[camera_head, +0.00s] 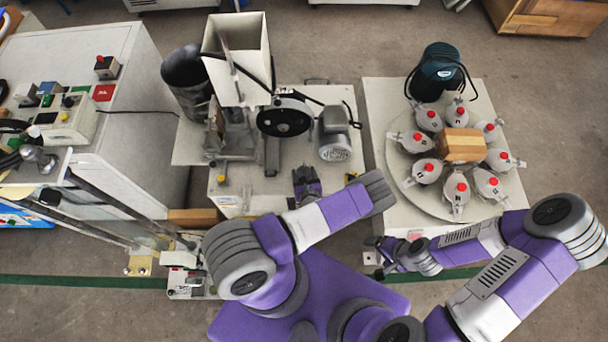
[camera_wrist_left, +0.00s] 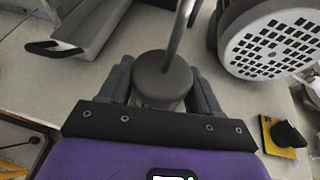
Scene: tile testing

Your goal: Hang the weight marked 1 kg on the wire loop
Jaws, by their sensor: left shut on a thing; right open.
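My left gripper (camera_head: 304,178) is over the front of the middle machine's base in the head view. In the left wrist view its fingers (camera_wrist_left: 163,88) are shut on a grey round weight (camera_wrist_left: 163,72), one finger on each side. A thin grey rod (camera_wrist_left: 181,32) rises from behind the weight's top. No mark on the weight can be read. My right gripper (camera_head: 378,248) is open, near the front left corner of the right-hand table. I cannot make out the wire loop in either view.
The middle machine has a hopper (camera_head: 238,55), a black wheel (camera_head: 284,117) and a grey motor (camera_head: 338,134); the motor's vented end (camera_wrist_left: 270,45) is close in the wrist view. A round turntable (camera_head: 418,197) holds several red-capped bottles (camera_head: 428,171). A cabinet (camera_head: 140,120) stands left.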

